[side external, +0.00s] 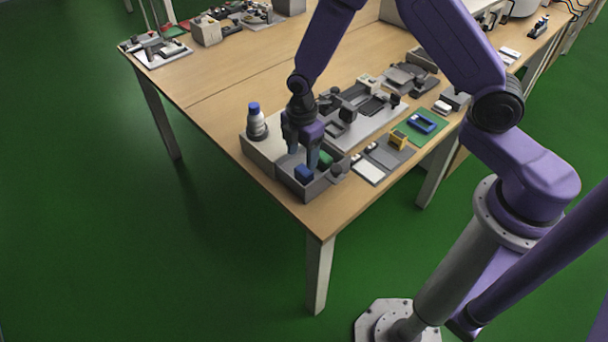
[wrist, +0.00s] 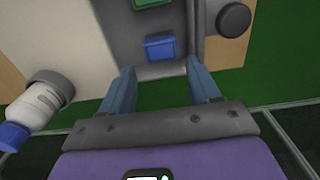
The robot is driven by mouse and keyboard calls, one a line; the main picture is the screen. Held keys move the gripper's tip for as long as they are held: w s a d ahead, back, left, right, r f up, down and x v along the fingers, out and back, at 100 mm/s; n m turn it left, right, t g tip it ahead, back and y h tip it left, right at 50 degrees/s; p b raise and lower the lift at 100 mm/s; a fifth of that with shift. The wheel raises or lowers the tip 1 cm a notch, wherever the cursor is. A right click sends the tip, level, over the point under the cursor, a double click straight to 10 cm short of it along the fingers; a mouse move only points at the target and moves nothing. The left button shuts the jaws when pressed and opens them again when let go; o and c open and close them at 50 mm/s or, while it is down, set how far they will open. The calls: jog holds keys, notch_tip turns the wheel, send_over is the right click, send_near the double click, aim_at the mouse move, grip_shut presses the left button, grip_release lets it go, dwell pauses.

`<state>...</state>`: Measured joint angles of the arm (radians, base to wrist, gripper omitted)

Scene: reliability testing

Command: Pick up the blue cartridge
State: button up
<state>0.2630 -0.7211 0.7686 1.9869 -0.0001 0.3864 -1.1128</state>
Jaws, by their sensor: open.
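The blue cartridge (side external: 304,174) lies in a grey open-top tray (side external: 297,192) at the table's near corner. It also shows in the wrist view (wrist: 160,46), on the tray floor just beyond the fingertips. A green cartridge (side external: 325,158) lies in the same tray, and part of it shows at the top of the wrist view (wrist: 152,3). My gripper (side external: 302,160) points down over the tray, its fingers spread and empty. In the wrist view the two fingertips (wrist: 160,66) are either side of the blue cartridge's line, and nothing is between them.
A white bottle with a blue cap (side external: 256,124) stands beside the tray, left of my gripper. A dark round knob (wrist: 234,19) is at the tray's right. A yellow block (side external: 398,139) and a blue frame (side external: 422,122) sit farther right.

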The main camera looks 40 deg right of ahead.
aim_at(304, 170)
jog(key=shift+s+d+f, duration=0.1)
jog(key=shift+f, duration=1.45)
jog(key=shift+d+f, duration=0.1)
jog(key=shift+f, duration=1.45)
jog(key=c, duration=0.8)
